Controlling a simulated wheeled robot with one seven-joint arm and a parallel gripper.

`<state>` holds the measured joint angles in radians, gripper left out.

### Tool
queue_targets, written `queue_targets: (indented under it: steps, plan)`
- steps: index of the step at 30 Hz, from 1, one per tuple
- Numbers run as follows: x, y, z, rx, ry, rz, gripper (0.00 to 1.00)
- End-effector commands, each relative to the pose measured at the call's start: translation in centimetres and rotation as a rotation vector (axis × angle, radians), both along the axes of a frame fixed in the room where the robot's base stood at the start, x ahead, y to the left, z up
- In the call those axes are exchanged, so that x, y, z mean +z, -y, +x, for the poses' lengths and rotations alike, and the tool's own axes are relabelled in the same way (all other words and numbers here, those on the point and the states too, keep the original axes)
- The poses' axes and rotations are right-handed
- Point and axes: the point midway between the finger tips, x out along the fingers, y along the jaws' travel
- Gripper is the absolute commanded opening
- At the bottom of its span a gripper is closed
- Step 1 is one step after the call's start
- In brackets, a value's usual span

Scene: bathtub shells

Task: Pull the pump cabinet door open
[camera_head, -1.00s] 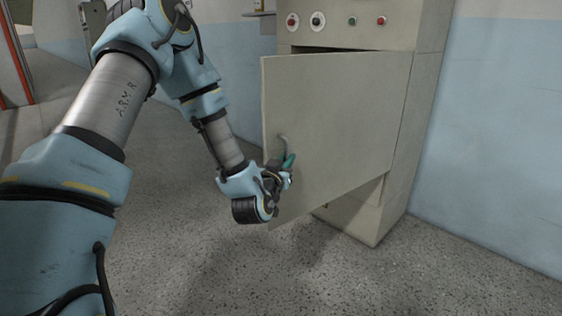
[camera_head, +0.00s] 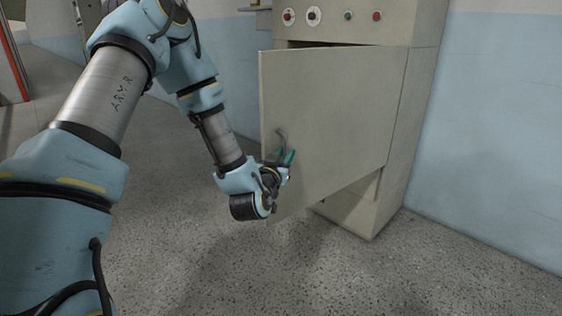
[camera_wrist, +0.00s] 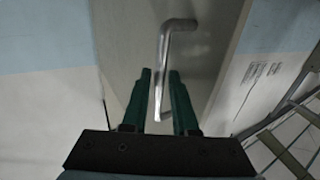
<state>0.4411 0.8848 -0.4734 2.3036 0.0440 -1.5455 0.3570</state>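The pump cabinet (camera_head: 392,160) is a beige box, and its door (camera_head: 330,120) stands partly open, swung out toward the left. A bent metal handle (camera_head: 281,137) is on the door near its free edge; it also shows in the wrist view (camera_wrist: 164,52). My gripper (camera_head: 284,156) is at the handle, low on the door's free side. In the wrist view its green fingers (camera_wrist: 160,76) are spread apart, with the lower part of the handle between them and gaps beside it. The cabinet's inside is hidden behind the door, except a dark gap along the top.
A row of knobs and buttons (camera_head: 331,15) is above the door. A blue and white wall (camera_head: 490,140) stands to the right. The speckled floor (camera_head: 330,275) in front is clear. A metal ladder-like frame (camera_wrist: 290,140) shows at the right of the wrist view.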

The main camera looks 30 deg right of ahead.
Motion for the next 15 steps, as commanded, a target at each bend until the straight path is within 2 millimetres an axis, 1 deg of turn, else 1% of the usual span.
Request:
queue_targets:
  steps: [5,11,12,13,15]
  plan:
    - [-0.2,-1.9,-2.0,-0.003,-0.002,0.004,0.27]
    - [-0.3,-5.3,-5.3,-0.003,-0.002,0.004,0.27]
    - [0.2,-5.8,-5.7,-0.002,-0.003,0.003,0.27]
    - [0.5,-5.8,-5.8,-0.002,-0.005,0.004,0.27]
    - [0.5,-6.2,-6.2,-0.003,-0.006,0.003,0.27]
